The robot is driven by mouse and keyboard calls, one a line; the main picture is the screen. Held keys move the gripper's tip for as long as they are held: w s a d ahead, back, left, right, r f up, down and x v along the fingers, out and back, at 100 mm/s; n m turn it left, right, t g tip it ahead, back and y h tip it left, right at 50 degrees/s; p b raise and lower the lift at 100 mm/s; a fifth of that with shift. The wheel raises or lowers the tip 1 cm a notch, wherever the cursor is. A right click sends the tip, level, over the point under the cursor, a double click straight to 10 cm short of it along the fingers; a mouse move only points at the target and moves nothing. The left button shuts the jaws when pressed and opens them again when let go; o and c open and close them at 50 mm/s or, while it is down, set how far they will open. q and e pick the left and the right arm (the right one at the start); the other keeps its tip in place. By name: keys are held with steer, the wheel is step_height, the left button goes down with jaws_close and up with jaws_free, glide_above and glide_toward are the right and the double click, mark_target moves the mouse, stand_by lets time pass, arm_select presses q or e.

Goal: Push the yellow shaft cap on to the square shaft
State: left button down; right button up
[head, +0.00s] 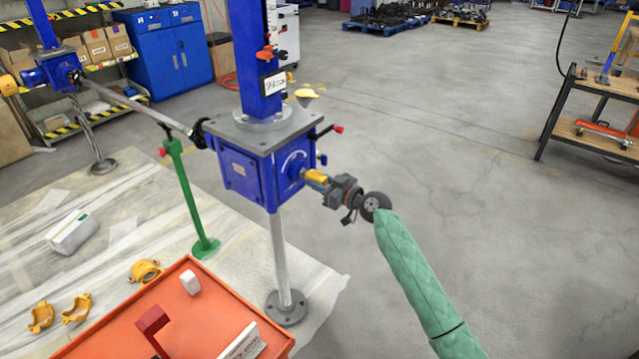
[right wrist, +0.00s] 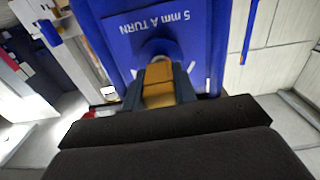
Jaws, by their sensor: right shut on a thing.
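The yellow shaft cap (head: 316,177) is at the right face of the blue screw jack gearbox (head: 256,160). My right gripper (head: 328,184) is shut on the cap, its arm coming from the lower right. In the right wrist view the cap (right wrist: 158,86) sits between my two fingers (right wrist: 159,90), close in front of the blue jack face (right wrist: 180,30) marked "5 mm A TURN". The square shaft is hidden behind the cap, so I cannot tell how far the cap is over it. My left gripper is not in view.
An orange tray (head: 215,325) holds a white block and a red part at the lower left. Yellow clamp parts (head: 77,308) lie on the floor sheet. A green stand (head: 187,200) is left of the jack. The floor on the right is clear up to a workbench (head: 600,90).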

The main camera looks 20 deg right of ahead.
mark_target(326, 185)
steer(key=shift+w+a, duration=0.45)
steer(key=shift+w, duration=0.1)
steer(key=o, duration=1)
steer(key=shift+s+d+f+b, duration=0.15)
steer(key=shift+s+d+b, duration=0.25)
steer(key=shift+b, duration=0.1)
steer(key=b+v, duration=0.2)
steer(key=v, duration=0.4)
steer(key=shift+s+d, duration=0.15)
steer(key=shift+s, duration=0.2)
